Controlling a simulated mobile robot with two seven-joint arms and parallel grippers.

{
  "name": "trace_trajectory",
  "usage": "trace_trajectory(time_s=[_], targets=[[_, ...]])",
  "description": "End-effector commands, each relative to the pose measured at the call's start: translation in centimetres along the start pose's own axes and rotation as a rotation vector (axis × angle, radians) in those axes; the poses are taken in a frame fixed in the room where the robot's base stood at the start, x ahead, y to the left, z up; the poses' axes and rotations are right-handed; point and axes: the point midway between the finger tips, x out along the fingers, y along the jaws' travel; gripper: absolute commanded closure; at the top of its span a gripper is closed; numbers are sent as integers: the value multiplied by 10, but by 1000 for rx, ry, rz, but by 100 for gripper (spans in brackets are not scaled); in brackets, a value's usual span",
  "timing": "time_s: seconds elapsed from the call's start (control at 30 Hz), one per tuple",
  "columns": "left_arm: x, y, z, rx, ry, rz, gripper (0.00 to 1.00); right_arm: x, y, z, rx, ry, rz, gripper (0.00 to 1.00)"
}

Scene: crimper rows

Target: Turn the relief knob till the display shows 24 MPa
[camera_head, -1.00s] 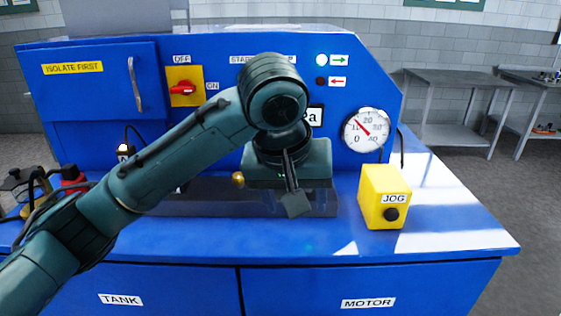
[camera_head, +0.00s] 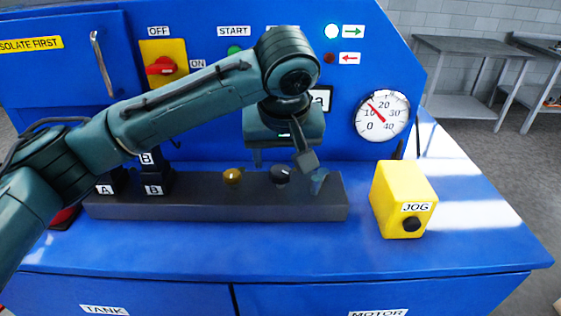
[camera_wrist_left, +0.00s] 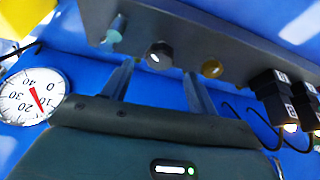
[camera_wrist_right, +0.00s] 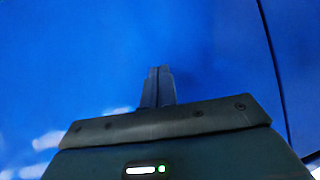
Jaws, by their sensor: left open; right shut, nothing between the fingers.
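The dark manifold bar (camera_head: 215,207) carries a brass knob (camera_head: 233,177), a black knob (camera_head: 280,174) and a small blue-grey part (camera_head: 318,181). I cannot tell from any label which is the relief knob. My left gripper (camera_head: 281,160) is open just above the bar. In the left wrist view, the black knob (camera_wrist_left: 158,55) lies ahead between its fingertips (camera_wrist_left: 160,70); contact is not visible. The display (camera_head: 321,98) is mostly hidden by my left arm; only an "a" shows. My right gripper (camera_wrist_right: 160,70) is shut and empty, in front of a plain blue surface.
The dial gauge (camera_head: 382,117) has its red needle between 10 and 20. The yellow JOG box (camera_head: 402,197) stands right of the bar. Black blocks marked A and B (camera_head: 153,182) stand at its left end. The blue bench top (camera_head: 300,240) in front is clear.

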Motion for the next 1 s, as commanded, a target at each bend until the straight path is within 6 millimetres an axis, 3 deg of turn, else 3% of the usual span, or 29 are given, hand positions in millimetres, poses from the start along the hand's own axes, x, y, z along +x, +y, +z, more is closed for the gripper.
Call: trace_trajectory(time_s=[0.23,0.63,1.0], targets=[[32,0,0,0,-1,0,41,3,2,-4,-10,1,2,100],[40,0,0,0,1,0,42,2,2,-3,-13,-2,1,100],[39,0,0,0,1,0,72,1,2,-3,-12,-2,1,100]])
